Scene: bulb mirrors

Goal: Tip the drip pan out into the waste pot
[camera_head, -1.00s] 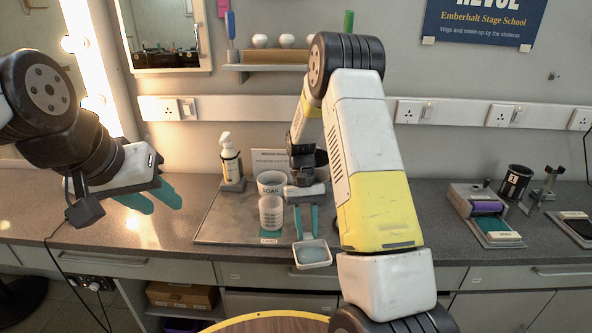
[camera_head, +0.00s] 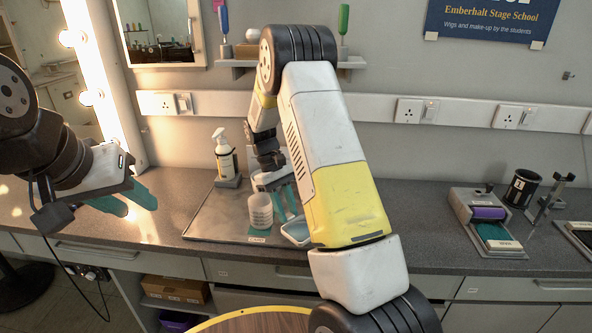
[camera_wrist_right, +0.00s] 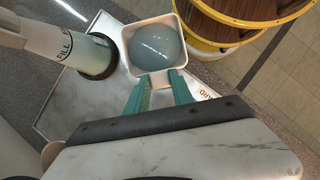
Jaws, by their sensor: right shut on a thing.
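The drip pan (camera_head: 297,232) is a small white square pan with blue-grey liquid in it; it also shows in the wrist view (camera_wrist_right: 133,58). My right gripper (camera_head: 289,213) is shut on its rim and holds it beside the tray's front right. The pan looks roughly level. My left gripper (camera_head: 140,207) is open and empty, above the counter at the left. A dark pot (camera_head: 521,188) with a white label stands at the right of the counter. No label reads as waste, so I cannot tell which vessel is the waste pot.
A pale graduated beaker (camera_head: 260,211) stands on the grey tray (camera_head: 205,222), just left of the pan; the wrist view shows "FILL" on a vessel there. A purple-roller device (camera_head: 487,215) is at right. Counter between pan and device is clear.

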